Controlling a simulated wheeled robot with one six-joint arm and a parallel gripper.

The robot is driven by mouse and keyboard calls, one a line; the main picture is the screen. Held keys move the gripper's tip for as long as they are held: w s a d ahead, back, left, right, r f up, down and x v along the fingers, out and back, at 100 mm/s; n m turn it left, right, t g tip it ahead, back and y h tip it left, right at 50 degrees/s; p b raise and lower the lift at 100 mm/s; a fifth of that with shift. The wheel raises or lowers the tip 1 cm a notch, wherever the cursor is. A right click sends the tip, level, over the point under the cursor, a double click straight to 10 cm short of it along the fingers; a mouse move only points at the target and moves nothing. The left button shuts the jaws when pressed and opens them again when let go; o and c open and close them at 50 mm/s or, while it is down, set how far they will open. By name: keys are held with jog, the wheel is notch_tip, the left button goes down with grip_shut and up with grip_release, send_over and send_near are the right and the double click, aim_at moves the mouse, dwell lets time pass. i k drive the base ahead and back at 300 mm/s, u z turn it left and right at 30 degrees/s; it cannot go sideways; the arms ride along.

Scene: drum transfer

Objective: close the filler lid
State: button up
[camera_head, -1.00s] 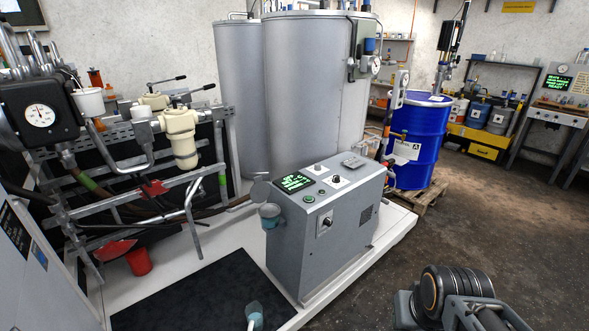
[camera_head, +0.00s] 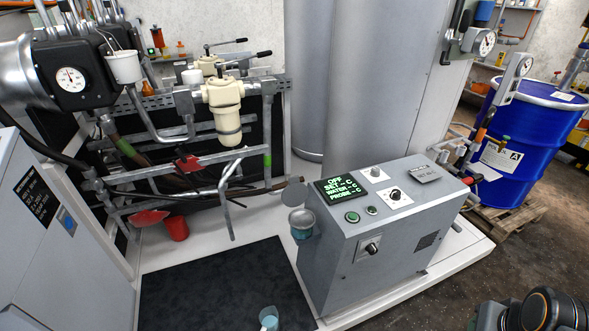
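A small filler cup (camera_head: 302,224) with a grey rim and a teal body sticks out from the left side of the grey control cabinet (camera_head: 335,262). Its round grey lid (camera_head: 293,192) stands raised above and behind the cup, so the mouth is uncovered. My gripper is not in view. Only a dark rounded part of my arm shows at the bottom right corner, well away from the filler.
A black mat (camera_head: 215,285) lies on the white platform left of the cabinet. A teal and white object (camera_head: 269,318) is cut off by the bottom edge. Pipes, a red cup (camera_head: 177,229) and a cream filter (camera_head: 224,104) stand behind. A blue drum (camera_head: 525,135) stands on a pallet at right.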

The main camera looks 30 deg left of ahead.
aim_at(296, 193)
jog(key=u, duration=0.55)
jog(key=i, duration=0.7)
jog(key=u, duration=1.05)
jog(key=i, duration=0.2)
jog(key=u, duration=0.2)
